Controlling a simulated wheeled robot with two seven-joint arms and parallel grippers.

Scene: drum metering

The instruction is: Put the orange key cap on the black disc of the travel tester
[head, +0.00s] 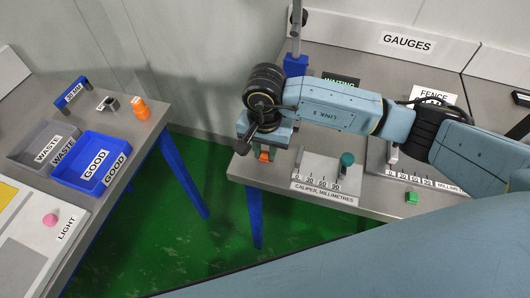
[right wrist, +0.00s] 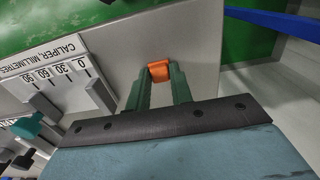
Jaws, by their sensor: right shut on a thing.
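The orange key cap (head: 264,154) is between the fingertips of my right gripper (head: 264,152), near the left front corner of the gauge table. In the right wrist view the key cap (right wrist: 160,71) sits between the two green fingers of the gripper (right wrist: 160,82), which is shut on it. I cannot tell whether the cap touches the table top. A blue block with a grey upright post (head: 296,65) stands behind my wrist and may be the travel tester. No black disc can be made out; my arm covers part of that area. My left gripper is not in view.
A caliper (head: 325,185) with a teal knob (head: 347,159) lies right of the gripper. A green block (head: 411,197) is farther right. Across a floor gap, the left table holds a blue GOOD tray (head: 122,153), a grey WASTE tray (head: 28,156) and an orange piece (head: 141,109).

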